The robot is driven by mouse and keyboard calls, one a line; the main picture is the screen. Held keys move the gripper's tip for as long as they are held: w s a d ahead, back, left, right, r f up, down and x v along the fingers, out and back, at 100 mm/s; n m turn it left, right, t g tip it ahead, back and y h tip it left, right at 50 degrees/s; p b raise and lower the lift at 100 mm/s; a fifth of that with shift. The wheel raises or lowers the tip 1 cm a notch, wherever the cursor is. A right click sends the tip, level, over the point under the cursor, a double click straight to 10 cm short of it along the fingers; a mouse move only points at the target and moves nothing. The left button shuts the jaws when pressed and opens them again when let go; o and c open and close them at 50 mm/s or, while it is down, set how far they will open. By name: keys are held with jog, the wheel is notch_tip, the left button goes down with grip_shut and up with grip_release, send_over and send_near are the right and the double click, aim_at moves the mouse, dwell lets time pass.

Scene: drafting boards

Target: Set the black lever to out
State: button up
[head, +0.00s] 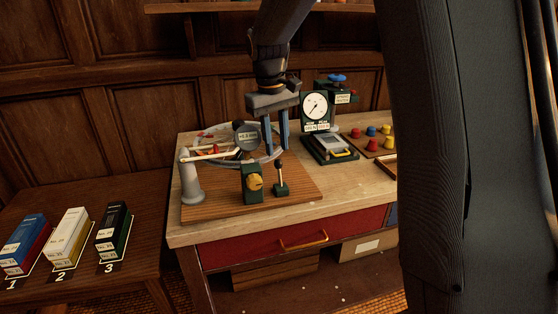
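The black lever (280,178) is a thin stalk with a dark round knob on a small dark green base. It stands near the right part of a wooden board (225,207) on the workbench and looks about upright. No "out" mark is readable. My gripper (277,148) points down, its two blue-grey fingers apart with nothing seen between them. The fingertips show just above and behind the lever knob in the picture. I cannot tell how far they are from it in depth.
A round dial apparatus (240,150) and grey post (190,180) are behind and left. A gauge (316,108) and colored pegs (372,131) are right. Numbered boxes (70,237) sit on the left table.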

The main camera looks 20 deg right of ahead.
aim_at(279, 165)
jog(key=shift+w+d+f+p, duration=0.15)
jog(key=shift+f+p, duration=0.25)
jog(key=shift+f, duration=1.5)
jog(key=shift+w+d+f+p, duration=0.1)
jog(key=shift+d+f+p, duration=0.25)
jog(key=shift+f, duration=1.5)
jog(key=shift+a, duration=0.1)
grip_shut()
